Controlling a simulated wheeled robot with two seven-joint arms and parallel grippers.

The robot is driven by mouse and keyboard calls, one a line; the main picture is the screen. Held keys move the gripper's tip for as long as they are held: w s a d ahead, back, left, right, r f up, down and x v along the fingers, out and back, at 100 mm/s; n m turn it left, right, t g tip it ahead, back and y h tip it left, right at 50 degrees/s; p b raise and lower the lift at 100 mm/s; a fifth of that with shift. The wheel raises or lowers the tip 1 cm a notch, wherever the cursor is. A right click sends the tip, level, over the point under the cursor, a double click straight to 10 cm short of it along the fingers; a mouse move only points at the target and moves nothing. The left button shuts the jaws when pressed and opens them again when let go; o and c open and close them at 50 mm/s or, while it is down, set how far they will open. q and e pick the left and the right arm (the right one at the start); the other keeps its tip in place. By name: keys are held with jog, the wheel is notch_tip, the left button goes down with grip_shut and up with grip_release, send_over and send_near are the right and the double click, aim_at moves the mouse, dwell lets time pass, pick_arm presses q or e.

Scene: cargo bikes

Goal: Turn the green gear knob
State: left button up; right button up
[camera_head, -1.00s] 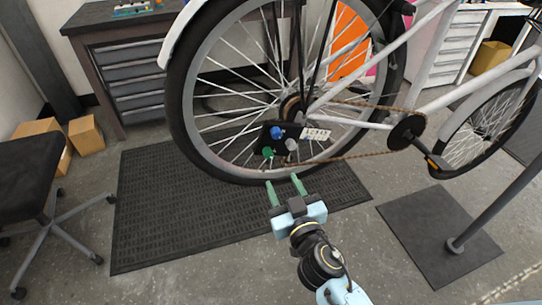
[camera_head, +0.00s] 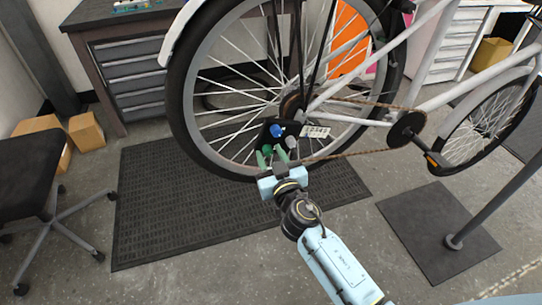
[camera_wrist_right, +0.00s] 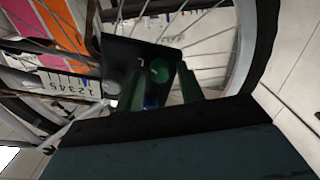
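The green knob (camera_head: 267,148) sits on a small dark panel by the bike's rear wheel, below a blue knob (camera_head: 277,130) and left of a grey knob (camera_head: 291,142). My right gripper (camera_head: 271,154) is open, its green fingers pointing at the panel. In the right wrist view the green knob (camera_wrist_right: 160,70) shows between the two fingertips (camera_wrist_right: 163,80), with a gap visible; I cannot tell whether either finger touches it. My left gripper is not in view.
The wheel (camera_head: 180,100) with its spokes stands right behind the panel, and a white number label (camera_head: 316,132) is beside it. A black mat (camera_head: 180,215) lies below. A stool (camera_head: 30,180) stands left, a stand pole (camera_head: 490,205) right.

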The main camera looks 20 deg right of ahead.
grip_shut()
